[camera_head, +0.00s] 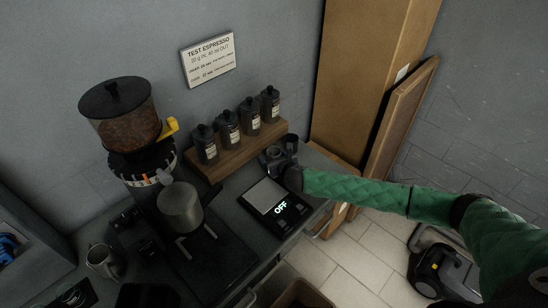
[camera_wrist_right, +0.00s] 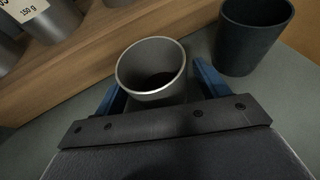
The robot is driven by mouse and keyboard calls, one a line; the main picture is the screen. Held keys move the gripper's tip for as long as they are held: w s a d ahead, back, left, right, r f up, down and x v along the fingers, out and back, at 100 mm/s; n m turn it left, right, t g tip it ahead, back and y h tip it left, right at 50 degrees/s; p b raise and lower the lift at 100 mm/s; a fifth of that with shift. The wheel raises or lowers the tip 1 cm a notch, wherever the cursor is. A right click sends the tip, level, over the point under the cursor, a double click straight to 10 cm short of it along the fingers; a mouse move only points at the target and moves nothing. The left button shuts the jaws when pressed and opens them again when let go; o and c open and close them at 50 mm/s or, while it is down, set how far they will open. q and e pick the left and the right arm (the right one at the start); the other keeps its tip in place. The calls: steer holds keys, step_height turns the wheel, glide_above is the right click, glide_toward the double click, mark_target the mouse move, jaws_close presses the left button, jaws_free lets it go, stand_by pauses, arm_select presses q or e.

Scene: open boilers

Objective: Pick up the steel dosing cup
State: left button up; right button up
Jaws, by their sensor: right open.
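A steel cup (camera_wrist_right: 152,70) stands upright on the grey counter in the right wrist view. It is round, open at the top, and its inside looks dark. My right gripper (camera_wrist_right: 158,88) is open, with one blue finger at each side of the cup. I cannot tell whether the fingers touch it. In the head view the cup (camera_head: 272,153) shows small beside my right gripper (camera_head: 284,167), at the right end of the counter. A larger metal cup (camera_head: 181,208) sits at the grinder. My left gripper is not in view.
A dark cup (camera_wrist_right: 252,38) stands close right of the steel cup. Behind runs a wooden rack (camera_head: 238,152) with several labelled canisters. A scale (camera_head: 264,197) reading OFF lies in front. The grinder (camera_head: 140,160) stands left. A tall cardboard box (camera_head: 350,75) stands right.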

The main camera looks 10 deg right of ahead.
steer(key=shift+c, duration=0.3)
steer(key=c, duration=1)
